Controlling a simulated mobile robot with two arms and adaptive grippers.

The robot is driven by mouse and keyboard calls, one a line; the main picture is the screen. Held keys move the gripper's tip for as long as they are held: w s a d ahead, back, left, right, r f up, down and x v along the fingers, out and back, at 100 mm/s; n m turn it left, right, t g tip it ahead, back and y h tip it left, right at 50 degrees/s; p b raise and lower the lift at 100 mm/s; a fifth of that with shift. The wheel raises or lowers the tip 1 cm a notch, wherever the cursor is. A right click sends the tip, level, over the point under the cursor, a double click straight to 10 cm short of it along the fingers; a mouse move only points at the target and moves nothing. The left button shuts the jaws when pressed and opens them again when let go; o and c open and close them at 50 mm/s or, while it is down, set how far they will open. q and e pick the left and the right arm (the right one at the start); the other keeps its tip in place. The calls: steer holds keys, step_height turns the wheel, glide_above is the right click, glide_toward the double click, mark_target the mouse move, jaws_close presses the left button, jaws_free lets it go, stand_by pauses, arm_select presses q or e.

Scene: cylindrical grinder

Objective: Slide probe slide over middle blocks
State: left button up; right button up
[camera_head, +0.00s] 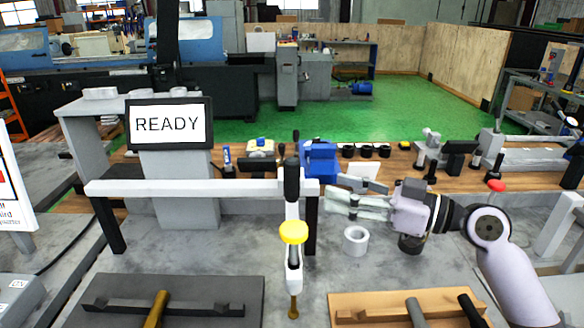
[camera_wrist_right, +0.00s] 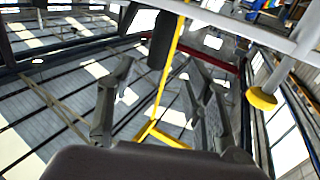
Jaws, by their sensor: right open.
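The probe slide (camera_head: 293,258) is a white upright piece with a dark top and a yellow knob (camera_head: 293,232). It sits on a white horizontal rail (camera_head: 200,187), near the rail's right end, with a brass tip pointing down. My right gripper (camera_head: 328,203) is open and empty, just right of the probe slide, with its fingers pointing left toward it. A gap shows between them. In the right wrist view, the open fingers (camera_wrist_right: 158,100) have nothing between them, and the yellow knob (camera_wrist_right: 262,98) is off to their right. I cannot tell which parts are the middle blocks. My left gripper is not in view.
A grey tray (camera_head: 250,285) and a tan tray (camera_head: 345,300) with rods lie in front. A white ring (camera_head: 355,240) stands below my right gripper. A READY screen (camera_head: 169,123) stands behind the rail. Tools line the wooden bench behind.

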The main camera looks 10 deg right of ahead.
mark_target(299, 179)
steer(key=p+x, duration=0.3)
steer(key=x, duration=0.6)
steer(key=shift+w+a+r+p, duration=0.1)
steer(key=shift+w+a+p, duration=0.05)
steer(key=shift+a+p, duration=0.2)
steer(key=shift+w+a, duration=0.3)
steer(key=shift+c, duration=0.5)
jaws_close()
